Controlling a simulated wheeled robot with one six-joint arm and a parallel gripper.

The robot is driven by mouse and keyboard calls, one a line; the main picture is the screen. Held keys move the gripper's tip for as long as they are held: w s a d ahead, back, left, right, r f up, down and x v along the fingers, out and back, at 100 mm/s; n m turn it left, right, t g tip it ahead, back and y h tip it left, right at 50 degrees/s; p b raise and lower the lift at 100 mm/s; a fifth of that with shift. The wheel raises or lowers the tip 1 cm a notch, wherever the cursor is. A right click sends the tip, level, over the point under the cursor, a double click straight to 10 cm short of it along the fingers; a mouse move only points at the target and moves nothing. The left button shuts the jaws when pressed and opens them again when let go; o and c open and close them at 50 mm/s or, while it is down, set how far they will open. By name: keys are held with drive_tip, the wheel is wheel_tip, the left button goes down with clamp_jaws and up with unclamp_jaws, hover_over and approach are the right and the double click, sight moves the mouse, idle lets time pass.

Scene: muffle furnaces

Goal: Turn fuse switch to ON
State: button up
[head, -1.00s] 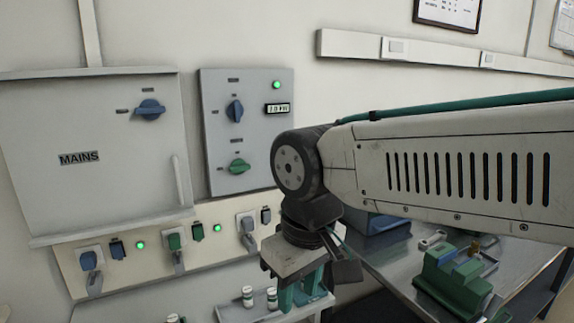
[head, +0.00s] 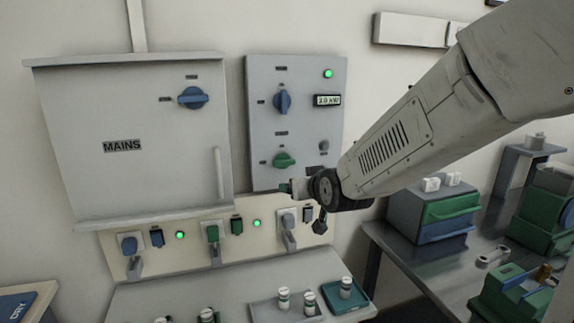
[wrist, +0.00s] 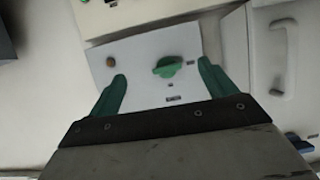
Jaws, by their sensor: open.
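The grey switch panel (head: 300,70) on the wall carries a blue rotary knob (head: 283,102) and, below it, a green rotary knob (head: 284,160). The blue knob's handle stands upright; the green one's lies sideways. Their labels are too small to read, so I cannot tell which is the fuse switch. My gripper (head: 285,188) is just below the green knob, mostly hidden behind the wrist. In the wrist view, the open green fingers of my gripper (wrist: 162,82) frame the green knob (wrist: 168,66), apart from it, with nothing between them.
A MAINS cabinet (head: 130,175) with its own blue knob (head: 193,98) stands left of the panel. A socket strip (head: 187,254) with plugs and green lamps runs below. Small jars stand on the lower ledge (head: 150,302). A metal bench (head: 400,250) with green and blue boxes is at right.

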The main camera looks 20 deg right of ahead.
sight(285, 163)
drive_tip(key=w+t, duration=0.1)
drive_tip(key=w, duration=0.3)
drive_tip(key=w+t, duration=0.2)
drive_tip(key=w, duration=0.3)
drive_tip(key=w+t, duration=0.1)
drive_tip(key=w, duration=0.4)
drive_tip(key=shift+a+r, duration=0.25)
drive_tip(key=shift+r, duration=0.05)
drive_tip(key=c, duration=1)
